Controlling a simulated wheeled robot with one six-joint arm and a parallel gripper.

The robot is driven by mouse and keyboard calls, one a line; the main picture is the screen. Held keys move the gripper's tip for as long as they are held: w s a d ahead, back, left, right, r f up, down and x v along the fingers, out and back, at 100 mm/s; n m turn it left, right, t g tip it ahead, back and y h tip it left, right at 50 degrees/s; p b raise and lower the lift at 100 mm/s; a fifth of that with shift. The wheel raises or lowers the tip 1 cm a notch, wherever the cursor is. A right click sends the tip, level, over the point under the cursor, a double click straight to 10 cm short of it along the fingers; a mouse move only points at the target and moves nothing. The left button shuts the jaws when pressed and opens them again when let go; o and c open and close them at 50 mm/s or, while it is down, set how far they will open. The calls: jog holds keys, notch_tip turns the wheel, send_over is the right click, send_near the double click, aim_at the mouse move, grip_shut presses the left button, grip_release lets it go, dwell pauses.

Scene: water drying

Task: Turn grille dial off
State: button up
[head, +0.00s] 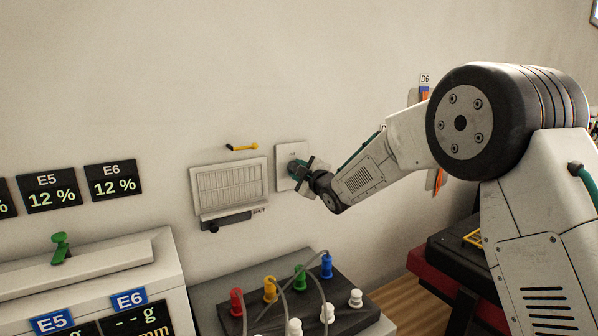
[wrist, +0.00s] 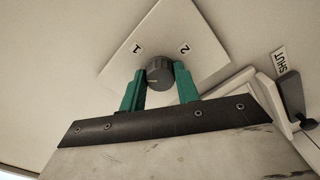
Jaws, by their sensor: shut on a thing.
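The grille dial is a dark grey round knob (wrist: 160,73) on a white wall plate marked "1" and "2" in the wrist view. The plate (head: 291,153) also shows in the head view, to the right of the grille (head: 229,187). My gripper (wrist: 160,82) is at the dial, with one green finger on each side of it, shut on it. In the head view my gripper (head: 299,172) covers the dial and part of the plate. The dial's pointer mark is too small to read.
A "SHUT" label (wrist: 280,60) and a dark lever (wrist: 297,114) by the grille are close to the right of my gripper. A yellow handle (head: 242,147) is on the wall above the grille. A black box with coloured plugs (head: 298,300) stands below.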

jog(key=n, duration=0.4)
jog(key=shift+n, duration=0.3)
jog(key=shift+r+n, duration=0.1)
jog(key=shift+n, duration=2.1)
jog(key=o, duration=1)
jog(key=shift+c, duration=0.2)
jog(key=v, duration=0.7)
jog(key=shift+s+d, duration=0.25)
jog(key=shift+s, duration=0.05)
